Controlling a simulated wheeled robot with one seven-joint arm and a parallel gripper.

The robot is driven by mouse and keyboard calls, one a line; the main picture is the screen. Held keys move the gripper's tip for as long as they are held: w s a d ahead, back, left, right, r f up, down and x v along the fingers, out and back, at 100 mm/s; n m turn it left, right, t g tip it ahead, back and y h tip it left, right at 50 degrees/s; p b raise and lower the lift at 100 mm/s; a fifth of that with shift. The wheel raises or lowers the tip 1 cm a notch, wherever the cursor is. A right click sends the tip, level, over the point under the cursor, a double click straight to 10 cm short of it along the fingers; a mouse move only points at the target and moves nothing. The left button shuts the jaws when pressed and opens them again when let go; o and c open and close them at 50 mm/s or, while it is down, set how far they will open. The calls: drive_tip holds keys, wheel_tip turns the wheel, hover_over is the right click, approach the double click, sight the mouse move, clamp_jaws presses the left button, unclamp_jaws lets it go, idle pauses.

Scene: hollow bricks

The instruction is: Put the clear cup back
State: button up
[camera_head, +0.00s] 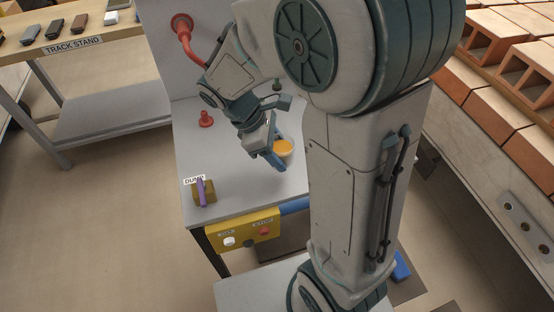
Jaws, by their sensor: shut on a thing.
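My gripper (275,160) is over the grey-topped bench, with its blue fingers pointing down toward the front right. The cup looks close to upright. The gripper hides part of its near side, and I cannot tell whether its base touches the bench.
A brown block with a purple upright piece (203,192) stands by the DUMP label (194,181) on the bench (225,168). A yellow button panel (243,230) is at the bench front. A red fitting (205,119) stands behind. Hollow bricks (490,38) fill the right.

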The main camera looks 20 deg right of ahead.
drive_tip(key=shift+a+f+b, duration=0.1)
drive_tip(key=shift+f+b, duration=0.3)
drive_tip(key=shift+f, duration=1.65)
drive_tip(key=shift+f, duration=0.2)
drive_tip(key=o, duration=1.2)
drive_tip(key=shift+c, duration=0.2)
drive_tip(key=shift+r, duration=0.1)
